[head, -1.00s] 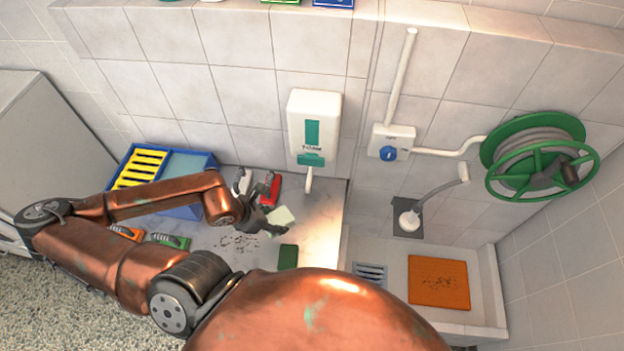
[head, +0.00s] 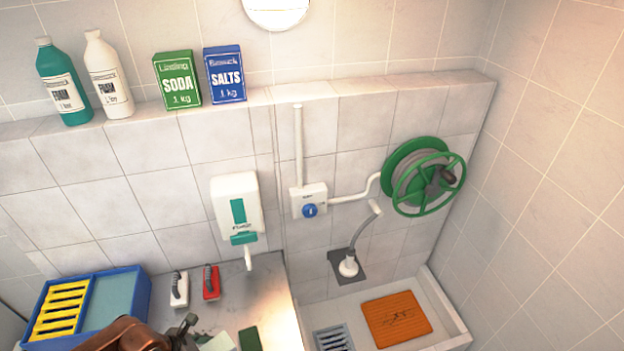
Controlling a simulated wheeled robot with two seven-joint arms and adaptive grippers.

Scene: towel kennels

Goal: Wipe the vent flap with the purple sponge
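I see no purple sponge in the head view. Nothing here is clearly the vent flap; a round white fixture (head: 277,8) is cut off at the top edge, and I cannot tell whether it is a lamp or a flap. My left gripper (head: 188,335) is low over the counter, mostly cut off by the bottom edge. A pale green flat piece (head: 219,342) lies just right of it, and I cannot tell whether they touch. I cannot tell how far its fingers are apart. My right gripper is out of view.
On the counter are a blue tray with a yellow rack (head: 118,295), a white brush (head: 179,289), a red brush (head: 211,282) and a dark green block (head: 250,339). A dispenser (head: 237,205) and hose reel (head: 423,178) are wall-mounted. An orange mat (head: 396,318) lies in the basin. Bottles and boxes line the ledge.

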